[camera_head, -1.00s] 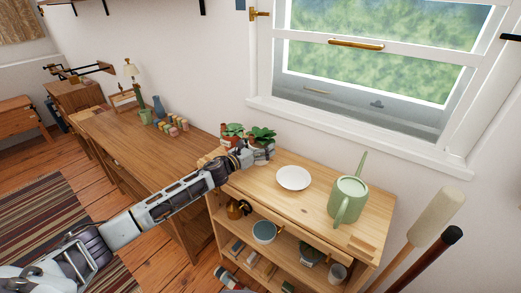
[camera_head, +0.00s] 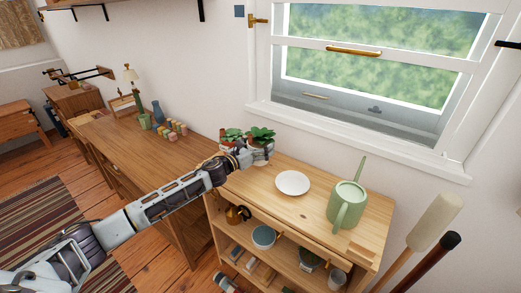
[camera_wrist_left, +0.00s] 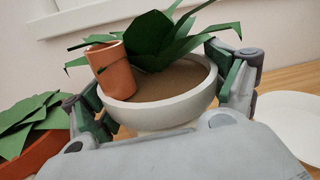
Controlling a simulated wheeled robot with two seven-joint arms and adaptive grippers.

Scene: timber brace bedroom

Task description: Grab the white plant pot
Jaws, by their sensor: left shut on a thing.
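The white plant pot (camera_wrist_left: 165,108) is a round bowl with brown soil and broad green leaves. A small terracotta pot (camera_wrist_left: 114,70) leans at its inner left side in the left wrist view. My left gripper (camera_wrist_left: 168,95) has a finger on each side of the white pot and is shut on it. In the head view the left gripper (camera_head: 248,156) is at the back left of the wooden shelf unit, and the white pot (camera_head: 262,154) is partly hidden behind it. My right gripper is not in view.
A second potted plant (camera_head: 230,139) stands just left; its terracotta pot (camera_wrist_left: 35,155) shows in the left wrist view. A white plate (camera_head: 292,183) and a green watering can (camera_head: 346,205) stand right on the shelf unit (camera_head: 285,222). The window (camera_head: 370,60) is behind.

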